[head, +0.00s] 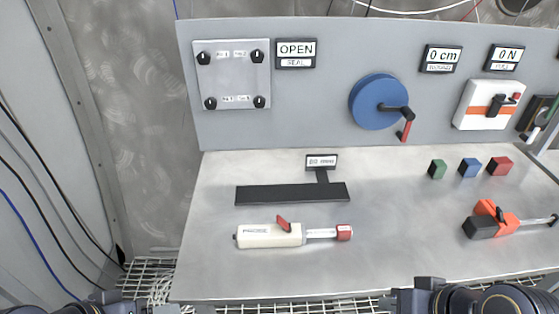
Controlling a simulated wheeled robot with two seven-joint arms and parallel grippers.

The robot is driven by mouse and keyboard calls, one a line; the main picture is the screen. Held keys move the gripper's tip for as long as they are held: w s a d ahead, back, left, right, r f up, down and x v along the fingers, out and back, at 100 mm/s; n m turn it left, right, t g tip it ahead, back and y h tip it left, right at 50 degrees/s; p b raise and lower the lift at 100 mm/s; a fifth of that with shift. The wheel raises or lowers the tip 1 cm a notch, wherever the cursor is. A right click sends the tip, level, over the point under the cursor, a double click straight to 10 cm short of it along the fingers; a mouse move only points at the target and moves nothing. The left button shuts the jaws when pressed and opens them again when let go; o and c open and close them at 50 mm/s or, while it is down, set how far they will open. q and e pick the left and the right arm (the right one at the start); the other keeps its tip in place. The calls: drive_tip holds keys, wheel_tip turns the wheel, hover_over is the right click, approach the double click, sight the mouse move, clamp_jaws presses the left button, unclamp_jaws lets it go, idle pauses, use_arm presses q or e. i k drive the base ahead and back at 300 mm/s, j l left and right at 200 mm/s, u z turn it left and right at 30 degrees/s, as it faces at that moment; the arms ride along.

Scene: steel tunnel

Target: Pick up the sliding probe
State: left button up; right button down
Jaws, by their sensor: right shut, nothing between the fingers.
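The sliding probe (270,235) lies on the grey bench, towards its front left. It has a cream body with a label, a red lever on top, and a thin pale rod ending in a red and white block on the right. My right gripper (405,300) shows at the bottom edge, right of centre, shut and empty. It is in front of the bench and apart from the probe. My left gripper (138,304) is partly cut off at the bottom left, and its jaw opening cannot be made out.
Behind the probe lies a black strip (290,193) with a small sign. Green (437,169), blue (470,167) and red (499,166) blocks and an orange and black tool (496,222) are on the right. The upright panel holds a blue wheel (377,101). The bench between probe and tool is clear.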

sight(267, 236)
drive_tip(key=l+u, duration=0.25)
drive_tip(key=u, duration=0.15)
drive_tip(key=l+u, duration=0.55)
drive_tip(key=u, duration=0.2)
